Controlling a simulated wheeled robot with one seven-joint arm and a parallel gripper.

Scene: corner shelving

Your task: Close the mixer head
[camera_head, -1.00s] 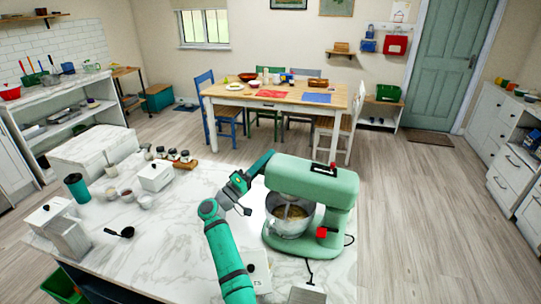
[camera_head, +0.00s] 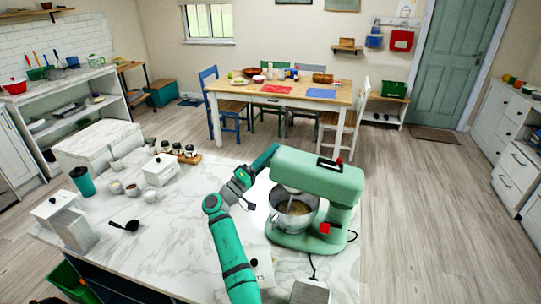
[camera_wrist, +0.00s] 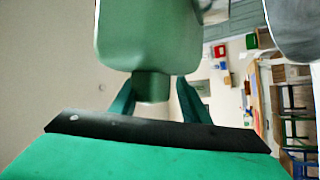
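The green stand mixer (camera_head: 345,190) stands at the right end of the marble-topped island. Its head (camera_head: 315,172) looks close to level above the metal bowl (camera_head: 283,222), which holds something brownish; a slight tilt is hard to judge. My gripper (camera_head: 272,153) is at the front left end of the head, its fingers partly hidden there. In the wrist view, the head (camera_wrist: 150,35) fills the upper middle. My fingers (camera_wrist: 158,95) are spread apart, with a green nub of the mixer between or just beyond them. Contact cannot be told.
A grey metal box (camera_head: 310,292) is at the front edge. A dining table (camera_head: 225,88) with chairs stands behind, across open floor.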

